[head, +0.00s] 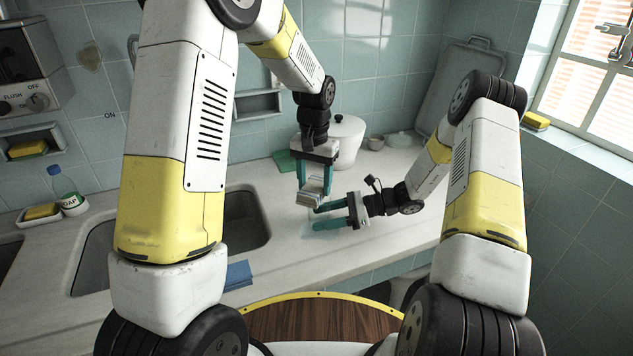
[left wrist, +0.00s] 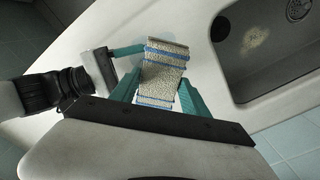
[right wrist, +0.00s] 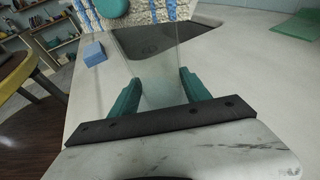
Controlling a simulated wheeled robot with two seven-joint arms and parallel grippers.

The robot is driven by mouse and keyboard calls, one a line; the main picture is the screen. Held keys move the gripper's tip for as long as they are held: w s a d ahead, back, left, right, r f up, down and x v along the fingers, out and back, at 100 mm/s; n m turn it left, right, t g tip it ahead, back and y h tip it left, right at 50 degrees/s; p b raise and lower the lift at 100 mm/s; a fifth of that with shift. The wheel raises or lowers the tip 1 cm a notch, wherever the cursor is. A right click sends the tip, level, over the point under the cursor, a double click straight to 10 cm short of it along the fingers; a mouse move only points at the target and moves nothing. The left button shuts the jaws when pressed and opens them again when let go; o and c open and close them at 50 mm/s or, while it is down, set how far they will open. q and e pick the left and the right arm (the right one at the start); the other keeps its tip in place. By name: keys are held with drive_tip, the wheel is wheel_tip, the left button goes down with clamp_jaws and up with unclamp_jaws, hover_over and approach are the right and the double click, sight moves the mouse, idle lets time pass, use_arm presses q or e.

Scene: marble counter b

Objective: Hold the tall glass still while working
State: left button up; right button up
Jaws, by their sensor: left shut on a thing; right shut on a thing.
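The tall glass (right wrist: 158,62) is clear and shows in the right wrist view between the teal fingers of my right gripper (right wrist: 158,90), which is shut on it. It is barely visible in the head view, where my right gripper (head: 328,217) is low over the counter. My left gripper (head: 314,196) is shut on a beige pad with blue stripes (left wrist: 163,72), just above and beside the right gripper's fingers. The pad also shows beyond the glass at the top of the right wrist view (right wrist: 150,11). I cannot tell whether pad and glass touch.
The sink (head: 245,222) lies to the left of the grippers, with a blue block (head: 238,275) near the counter's front edge. A white lidded pot (head: 345,140) and a green pad (head: 285,161) are behind. A soap bottle (head: 66,190) stands far left. The counter to the right is fairly clear.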

use_arm(q)
drive_tip(key=shift+s+d, duration=0.15)
drive_tip(key=shift+d, duration=0.8)
drive_tip(key=shift+w+d, duration=0.15)
drive_tip(key=shift+w, duration=0.35)
drive_tip(key=shift+w+a+f, duration=0.15)
drive_tip(key=shift+w+a, duration=0.1)
drive_tip(key=shift+a, duration=0.4)
drive_tip(key=shift+s+d, duration=0.5)
drive_tip(key=shift+d, duration=0.25)
drive_tip(key=shift+r, duration=0.2)
drive_tip(key=shift+r, duration=8.35)
drive_tip(key=a, duration=0.5)
use_arm(e)
drive_tip(key=o, duration=1.1)
drive_tip(key=shift+c, duration=0.2)
